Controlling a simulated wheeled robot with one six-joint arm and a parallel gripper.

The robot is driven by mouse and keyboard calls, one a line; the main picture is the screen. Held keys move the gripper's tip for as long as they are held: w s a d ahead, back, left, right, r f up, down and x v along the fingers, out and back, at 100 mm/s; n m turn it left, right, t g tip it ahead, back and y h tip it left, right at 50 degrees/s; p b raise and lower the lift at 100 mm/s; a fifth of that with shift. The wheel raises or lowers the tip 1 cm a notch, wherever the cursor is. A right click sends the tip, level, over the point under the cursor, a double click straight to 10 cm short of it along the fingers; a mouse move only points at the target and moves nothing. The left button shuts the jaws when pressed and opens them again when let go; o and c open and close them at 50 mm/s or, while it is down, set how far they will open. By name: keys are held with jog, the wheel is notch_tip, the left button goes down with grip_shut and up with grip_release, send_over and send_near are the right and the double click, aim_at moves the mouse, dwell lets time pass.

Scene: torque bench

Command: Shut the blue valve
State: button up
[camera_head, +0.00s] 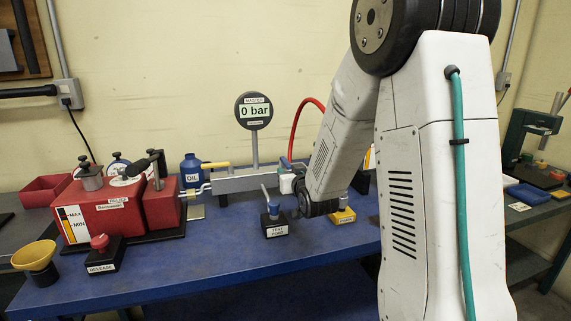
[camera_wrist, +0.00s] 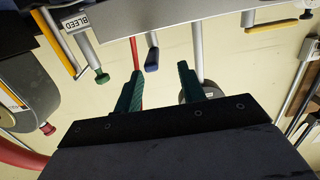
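The blue valve's handle (camera_wrist: 151,60) shows in the wrist view as a short blue grip on a thin metal stem, standing out across the grey manifold. In the camera_head view a small blue piece of the handle (camera_head: 284,162) shows just left of my arm. My gripper (camera_wrist: 159,74) is open and empty, with its two green fingers apart. In the wrist view the blue handle appears between the fingertips, nearer the left one; I cannot tell whether they touch.
A gauge (camera_head: 254,111) reading 0 bar stands on the manifold (camera_head: 233,181), with a yellow handle (camera_head: 215,164) to its left. A red hose (camera_wrist: 134,53) runs close beside the blue handle. A BLEED fitting with a green knob (camera_wrist: 102,77) is nearby. The blue bench (camera_head: 200,274) is clear in front.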

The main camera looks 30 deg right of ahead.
aim_at(286, 161)
jog(key=shift+w+d+f+t+h, duration=0.15)
jog(key=shift+d+t, duration=0.05)
jog(key=shift+d, duration=0.1)
jog(key=shift+w+d+f+t+h, duration=0.1)
jog(key=shift+d+t+h, duration=0.1)
jog(key=shift+d, duration=0.1)
jog(key=shift+w+d, duration=0.15)
jog(key=shift+w, duration=0.1)
jog(key=x, duration=0.7)
jog(key=shift+w, duration=0.1)
grip_shut()
